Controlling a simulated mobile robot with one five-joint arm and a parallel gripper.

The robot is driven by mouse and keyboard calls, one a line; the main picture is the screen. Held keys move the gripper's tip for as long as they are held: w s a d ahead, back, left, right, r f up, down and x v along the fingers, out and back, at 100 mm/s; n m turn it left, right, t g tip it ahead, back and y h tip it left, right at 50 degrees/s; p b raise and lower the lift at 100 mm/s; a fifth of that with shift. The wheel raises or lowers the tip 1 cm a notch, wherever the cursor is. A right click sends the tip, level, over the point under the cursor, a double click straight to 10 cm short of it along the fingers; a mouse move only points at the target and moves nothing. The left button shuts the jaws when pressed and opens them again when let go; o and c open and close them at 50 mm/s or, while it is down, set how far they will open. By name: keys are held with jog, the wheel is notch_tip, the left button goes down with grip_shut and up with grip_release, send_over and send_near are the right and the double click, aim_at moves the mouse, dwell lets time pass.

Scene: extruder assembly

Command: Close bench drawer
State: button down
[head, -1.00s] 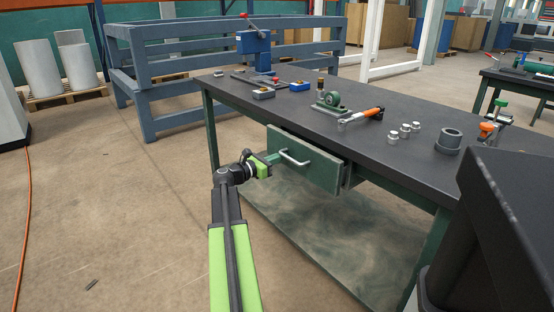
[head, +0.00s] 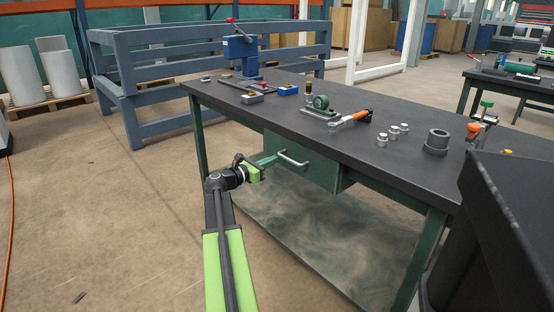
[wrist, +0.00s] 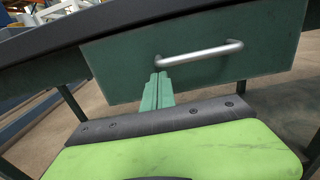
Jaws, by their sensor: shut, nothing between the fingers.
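The dark green bench drawer (head: 310,172) sits under the right-middle of the dark-topped workbench. Its front looks close to the bench edge, and I cannot tell if it is fully flush. Its silver bar handle (head: 292,159) also shows in the wrist view (wrist: 200,53). My gripper (head: 275,160) is shut and empty, with its green fingers together. In the wrist view the fingertips (wrist: 159,76) reach the drawer front (wrist: 120,70) just below the left end of the handle. They seem to touch the front, not grip the handle.
A lower shelf (head: 300,235) lies under the drawer.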

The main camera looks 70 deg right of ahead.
jog(key=v, duration=1)
jog(key=shift+w+a, duration=0.15)
jog(key=shift+a, duration=0.1)
